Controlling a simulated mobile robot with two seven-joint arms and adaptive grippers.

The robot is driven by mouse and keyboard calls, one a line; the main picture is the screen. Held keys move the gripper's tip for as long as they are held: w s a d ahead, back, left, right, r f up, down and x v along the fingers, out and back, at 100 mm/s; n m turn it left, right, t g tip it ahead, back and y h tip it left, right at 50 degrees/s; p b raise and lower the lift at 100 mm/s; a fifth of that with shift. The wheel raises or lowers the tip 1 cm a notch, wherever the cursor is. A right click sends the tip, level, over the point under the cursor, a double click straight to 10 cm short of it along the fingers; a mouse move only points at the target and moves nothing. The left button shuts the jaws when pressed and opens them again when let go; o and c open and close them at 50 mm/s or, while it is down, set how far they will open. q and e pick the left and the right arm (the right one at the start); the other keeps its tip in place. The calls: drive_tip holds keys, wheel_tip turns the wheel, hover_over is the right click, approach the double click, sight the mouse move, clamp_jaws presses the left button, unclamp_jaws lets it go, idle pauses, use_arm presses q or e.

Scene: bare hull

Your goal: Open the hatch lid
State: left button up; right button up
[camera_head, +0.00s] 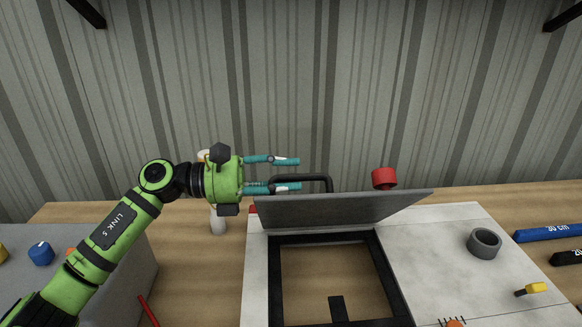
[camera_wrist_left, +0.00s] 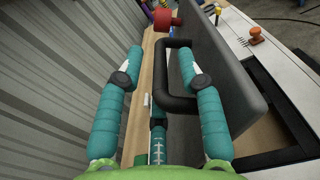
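The grey hatch lid (camera_head: 345,210) is raised, standing tilted up from the far edge of its black frame (camera_head: 393,280). The opening shows bare wood below. A black bar handle (camera_head: 328,181) sticks out from the lid's far side; in the left wrist view the handle (camera_wrist_left: 160,75) loops off the lid face (camera_wrist_left: 225,80). My left gripper (camera_head: 299,174) is at the lid's far side, by the handle. Its teal fingers are spread, and the left wrist view shows them (camera_wrist_left: 161,55) on either side of the handle bar. I cannot tell whether they touch it. My right gripper is not in view.
A red cylinder (camera_head: 384,178) stands behind the lid. A grey ring (camera_head: 484,243) and a yellow-tipped item (camera_head: 531,289) lie on the white panel (camera_head: 445,240). A blue bar (camera_head: 550,232) lies at the right. A white bottle (camera_head: 218,220) stands below my left wrist. A corrugated wall closes the back.

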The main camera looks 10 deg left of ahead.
use_arm(q)
drive_tip(key=shift+w+d, duration=0.2)
drive_tip(key=shift+d, duration=0.35)
drive_tip(key=shift+c, duration=0.4)
clamp_jaws()
drive_tip(key=w+a+r+n+b, duration=0.2)
drive_tip(key=w+n, duration=0.3)
drive_tip(key=w, duration=0.7)
drive_tip(key=shift+w+a+r+n, duration=0.15)
drive_tip(key=shift+a+r+n, duration=0.2)
drive_tip(key=shift+r, duration=0.35)
drive_tip(key=shift+d, duration=0.1)
